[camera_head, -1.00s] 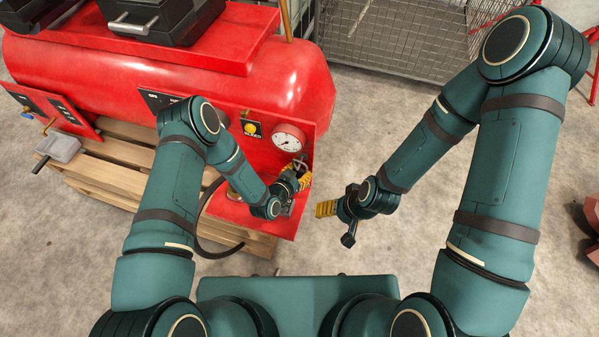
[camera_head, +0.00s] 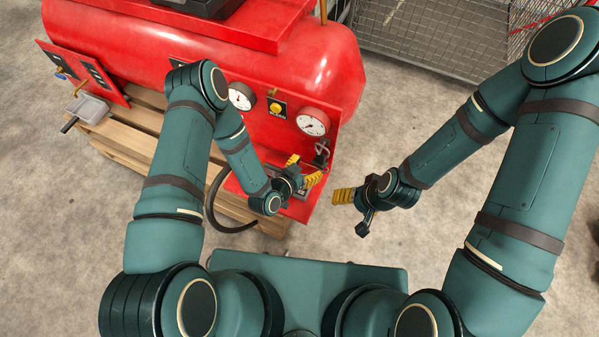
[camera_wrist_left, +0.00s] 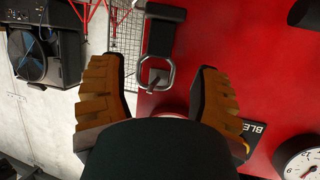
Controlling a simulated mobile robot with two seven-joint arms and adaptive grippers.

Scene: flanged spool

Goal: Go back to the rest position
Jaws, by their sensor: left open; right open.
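My left gripper (camera_head: 303,170) is open, with its two yellow fingers apart beside the red machine's front panel. In the left wrist view the same gripper (camera_wrist_left: 162,88) shows both fingers spread with nothing held between them. A metal ring with a dark strap (camera_wrist_left: 157,74) lies beyond the fingertips against the red panel. The ring also shows in the head view (camera_head: 322,152), just past the left gripper and apart from it. My right gripper (camera_head: 343,196) is open and empty over bare floor, to the right of the panel. No flanged spool can be made out.
The red compressor tank (camera_head: 210,60) stands on a wooden pallet (camera_head: 130,135) at the left. Its panel carries a pressure gauge (camera_head: 313,122). A black hose (camera_head: 212,205) curves near my left forearm. A wire cage (camera_head: 430,40) stands behind.

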